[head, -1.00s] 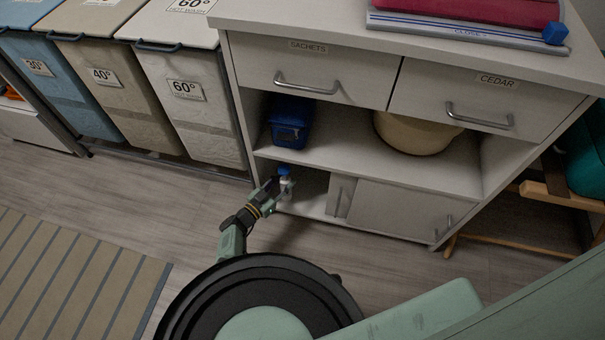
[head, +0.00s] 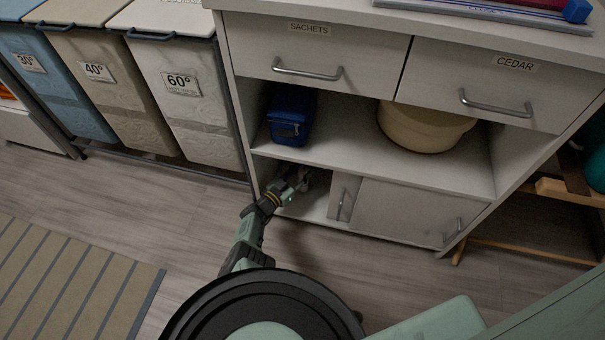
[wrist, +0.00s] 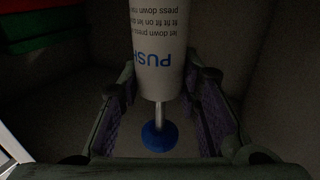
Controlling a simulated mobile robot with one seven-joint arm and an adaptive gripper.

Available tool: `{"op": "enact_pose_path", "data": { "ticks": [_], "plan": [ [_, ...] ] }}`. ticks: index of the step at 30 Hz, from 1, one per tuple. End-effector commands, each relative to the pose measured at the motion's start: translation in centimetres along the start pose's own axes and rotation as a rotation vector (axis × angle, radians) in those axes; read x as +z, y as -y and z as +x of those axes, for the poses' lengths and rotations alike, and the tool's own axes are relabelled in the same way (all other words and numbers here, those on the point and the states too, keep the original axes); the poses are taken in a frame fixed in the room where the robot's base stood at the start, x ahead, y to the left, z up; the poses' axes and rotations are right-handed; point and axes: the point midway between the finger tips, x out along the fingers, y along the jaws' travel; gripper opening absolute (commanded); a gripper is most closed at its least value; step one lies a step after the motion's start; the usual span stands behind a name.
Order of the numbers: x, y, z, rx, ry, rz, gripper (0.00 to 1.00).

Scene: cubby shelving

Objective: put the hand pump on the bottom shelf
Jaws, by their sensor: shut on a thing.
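The hand pump (wrist: 158,55) is a white cylinder with printed words and a blue round end on a thin metal rod, seen in the wrist view. My gripper (wrist: 160,112) is shut on it, with a finger on each side. In the head view my gripper (head: 300,180) reaches into the open left part of the bottom shelf (head: 312,208), under the middle shelf. The pump is mostly hidden there by the gripper and the shadow. I cannot tell whether the pump touches the shelf floor.
The middle shelf above holds a blue box (head: 291,115) and a beige tub (head: 424,125). Sliding doors (head: 405,210) cover the right part of the bottom shelf. Laundry bins (head: 180,85) stand left. Red and green things (wrist: 40,25) show at the wrist view's upper left.

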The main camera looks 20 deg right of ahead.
Motion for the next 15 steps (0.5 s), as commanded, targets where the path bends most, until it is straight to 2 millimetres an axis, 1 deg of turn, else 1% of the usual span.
{"op": "enact_pose_path", "data": {
  "ticks": [3, 8, 9, 15],
  "plan": [
    [-0.14, 0.02, 0.01, 0.0, -0.001, 0.0, 0.0],
    [0.43, 0.01, 0.01, 0.0, -0.002, 0.0, 0.0],
    [0.26, 0.0, 0.0, 0.0, -0.001, 0.0, 0.34],
    [0.27, -0.02, -0.01, 0.001, 0.0, 0.0, 0.47]
  ]
}}
